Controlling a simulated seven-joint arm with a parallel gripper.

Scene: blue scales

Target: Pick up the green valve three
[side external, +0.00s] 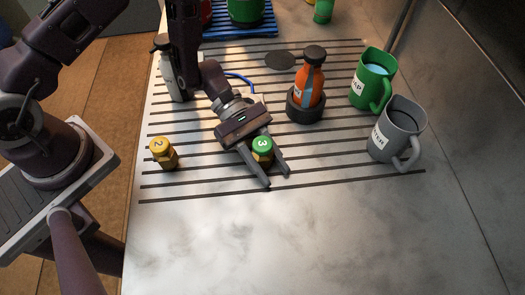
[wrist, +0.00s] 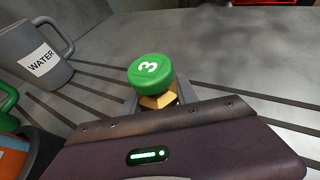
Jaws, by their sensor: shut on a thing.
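The green valve (side external: 262,147) has a round green cap marked 3 on a brass body. It stands upright on the striped grey counter in the side view, or very close to it; I cannot tell if it is lifted. My gripper (side external: 268,176) is low over the counter, with its fingers on either side of the valve's brass body and shut on it. In the wrist view the green valve (wrist: 151,73) shows just beyond the gripper's edge, its cap tilted toward the camera. The fingertips are mostly hidden there.
A yellow valve (side external: 162,153) marked 2 stands to the left. An orange bottle (side external: 309,84) in a dark ring holder (side external: 304,107), a green mug (side external: 372,80) and a grey WATER mug (side external: 398,130) stand to the right. The counter's front (side external: 300,240) is clear.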

